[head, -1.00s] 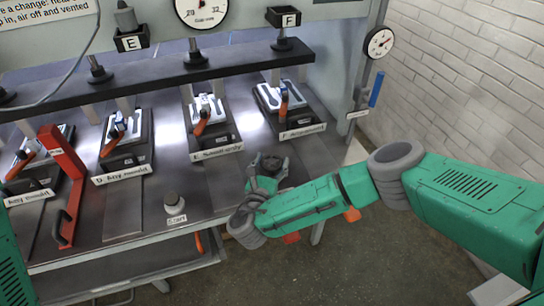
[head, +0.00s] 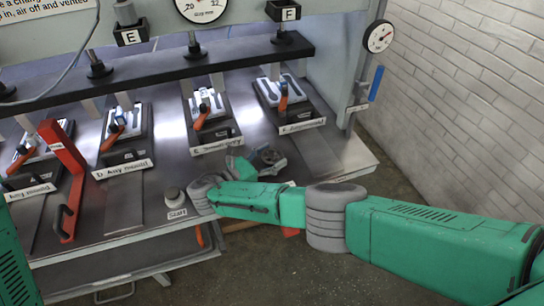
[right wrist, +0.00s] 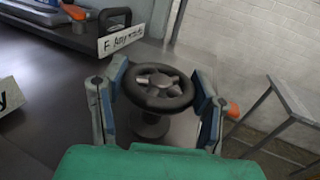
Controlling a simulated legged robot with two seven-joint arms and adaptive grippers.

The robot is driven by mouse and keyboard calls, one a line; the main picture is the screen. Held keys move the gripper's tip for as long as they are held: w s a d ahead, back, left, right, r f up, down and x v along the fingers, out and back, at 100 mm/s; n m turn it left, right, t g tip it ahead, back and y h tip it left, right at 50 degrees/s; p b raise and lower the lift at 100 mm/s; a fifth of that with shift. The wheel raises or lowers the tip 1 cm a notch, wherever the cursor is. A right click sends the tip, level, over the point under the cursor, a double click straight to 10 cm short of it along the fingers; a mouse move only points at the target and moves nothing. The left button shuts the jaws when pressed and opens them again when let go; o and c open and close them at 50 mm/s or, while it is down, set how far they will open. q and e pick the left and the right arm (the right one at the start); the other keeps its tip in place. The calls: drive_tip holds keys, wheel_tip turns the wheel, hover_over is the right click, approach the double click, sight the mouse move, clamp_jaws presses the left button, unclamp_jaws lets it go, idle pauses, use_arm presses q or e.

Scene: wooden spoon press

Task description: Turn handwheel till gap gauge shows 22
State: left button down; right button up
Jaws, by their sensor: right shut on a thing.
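The black handwheel (head: 268,155) sits at the front right of the press table. In the right wrist view the handwheel (right wrist: 158,87) has a thick dark rim, light spokes and a short post below. My right gripper (head: 258,163) is shut on its rim, with blue-padded fingers on the left and right sides of it, as the right wrist view also shows (right wrist: 160,95). The white gap gauge (head: 203,8) is cut off by the top edge of the head view; 20 and 32 show on its lower part, but its needle cannot be read. My left gripper is not in view.
Several moulds with orange handles, such as mould F (head: 283,90), stand in a row behind the wheel. A red lever frame (head: 66,180) stands at left. A start button (head: 173,197) is left of my right wrist. A smaller dial (head: 379,36) hangs at the right post.

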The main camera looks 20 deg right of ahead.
drive_tip(key=shift+w+a+r, duration=0.1)
drive_tip(key=shift+w+r, duration=0.15)
drive_tip(key=shift+r, duration=0.05)
idle(0.4)
drive_tip(key=o, duration=1)
drive_tip(key=shift+a+f, duration=0.1)
drive_tip(key=shift+f, duration=0.1)
drive_tip(key=shift+s+t, duration=0.1)
drive_tip(key=shift+t, duration=0.2)
